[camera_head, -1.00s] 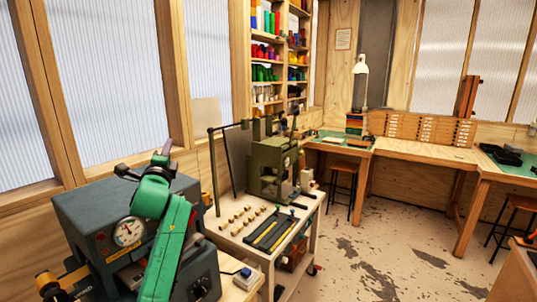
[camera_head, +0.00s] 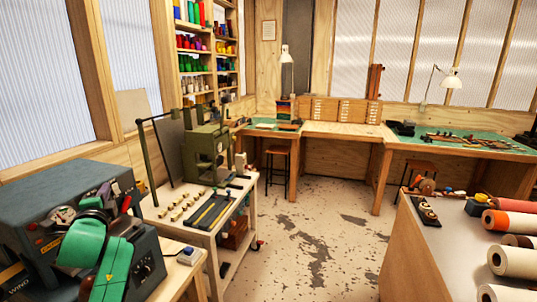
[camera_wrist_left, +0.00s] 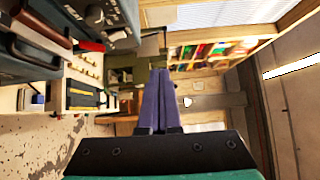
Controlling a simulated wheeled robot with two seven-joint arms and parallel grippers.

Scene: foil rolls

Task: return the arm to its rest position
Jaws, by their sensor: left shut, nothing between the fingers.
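My left arm, green with black joints, comes in at the lower left of the head view, in front of the dark grey machine (camera_head: 60,195). My left gripper (camera_head: 104,188) shows small at its upper end and overlaps the machine in the picture. In the left wrist view the purple fingers of my left gripper (camera_wrist_left: 160,72) lie together, shut and empty. My right gripper is in neither view.
A cream cart (camera_head: 205,238) with small pale pieces, a black tray and an olive press (camera_head: 207,150) stands right of the machine. A worktop (camera_head: 450,245) with several rolls fills the lower right. Clear floor (camera_head: 310,235) lies between.

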